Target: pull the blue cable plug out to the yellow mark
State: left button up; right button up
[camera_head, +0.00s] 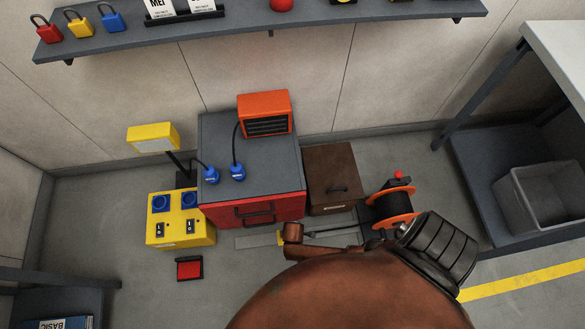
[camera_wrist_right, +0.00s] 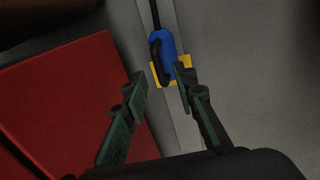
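The blue cable plug (camera_wrist_right: 166,52) shows in the right wrist view, with a black cable leaving its upper end and a dark handle on its left side. It lies over the yellow mark (camera_wrist_right: 185,63) on a pale grey strip. My right gripper (camera_wrist_right: 161,82) is open, its two green-black fingers standing apart just below the plug, with a gap visible between them. I cannot tell whether a finger touches the plug. In the head view my brown arm hides the plug and the right gripper; a bit of the yellow mark (camera_head: 280,238) shows on the strip. My left gripper is not in view.
A red cabinet (camera_head: 262,209) with two other blue plugs on its grey top stands behind the strip. A yellow socket box (camera_head: 180,232) is left, a brown box (camera_head: 334,178) and an orange cable reel (camera_head: 390,207) right.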

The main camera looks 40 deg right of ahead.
notch_tip(320, 180, up, 9)
jog(key=s, duration=0.1)
jog(key=shift+s+a, duration=0.25)
jog(key=shift+a, duration=0.2)
